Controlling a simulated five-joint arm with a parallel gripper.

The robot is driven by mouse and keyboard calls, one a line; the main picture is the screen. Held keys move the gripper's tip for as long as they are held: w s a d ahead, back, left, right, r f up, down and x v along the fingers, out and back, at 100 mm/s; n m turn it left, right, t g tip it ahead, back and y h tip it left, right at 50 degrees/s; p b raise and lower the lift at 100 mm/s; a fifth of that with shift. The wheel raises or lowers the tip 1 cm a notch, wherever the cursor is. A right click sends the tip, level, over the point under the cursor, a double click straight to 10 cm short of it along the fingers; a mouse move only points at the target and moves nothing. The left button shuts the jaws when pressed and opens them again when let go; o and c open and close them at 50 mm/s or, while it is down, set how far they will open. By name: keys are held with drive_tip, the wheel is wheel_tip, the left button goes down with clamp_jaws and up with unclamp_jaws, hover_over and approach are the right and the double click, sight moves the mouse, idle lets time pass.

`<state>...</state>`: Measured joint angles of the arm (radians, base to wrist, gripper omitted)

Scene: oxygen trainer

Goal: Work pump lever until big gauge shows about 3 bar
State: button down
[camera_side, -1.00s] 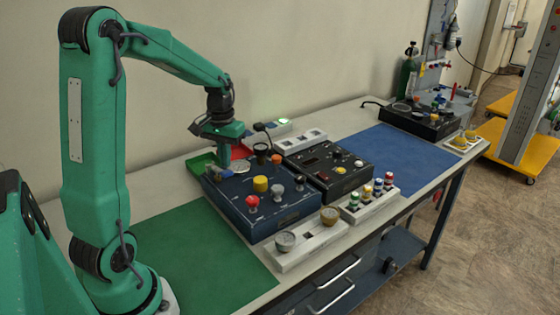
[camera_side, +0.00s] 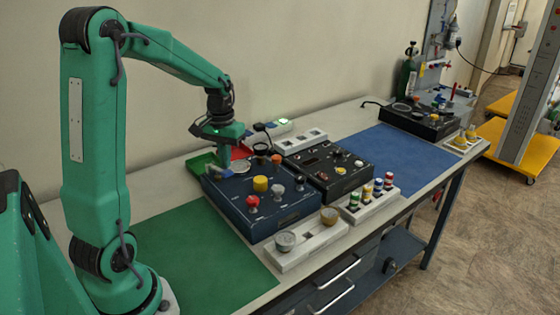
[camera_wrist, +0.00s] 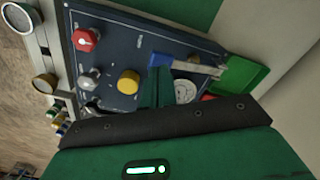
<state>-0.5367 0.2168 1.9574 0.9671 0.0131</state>
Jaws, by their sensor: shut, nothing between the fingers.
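In the wrist view, a lever with a blue end and a pale metal bar (camera_wrist: 195,67) lies across the end of the dark blue panel (camera_wrist: 125,40). A round white dial (camera_wrist: 184,92), which looks like the big gauge, sits beside my gripper and is partly hidden by it. Its reading is too small to tell. My gripper (camera_wrist: 156,86) is shut and empty, with its fingers close to the blue end of the lever; I cannot tell whether they touch. In the side view my gripper (camera_side: 220,160) is low over the far left end of the panel.
The panel also carries a red knob (camera_wrist: 86,39), a yellow knob (camera_wrist: 128,82) and a grey knob (camera_wrist: 89,79). A green tray (camera_side: 203,162) lies just beyond it. A black box (camera_side: 325,165) stands to the right. The green mat (camera_side: 205,245) in front is clear.

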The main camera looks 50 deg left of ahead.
sight(227, 171)
drive_tip(key=shift+f, duration=2.6)
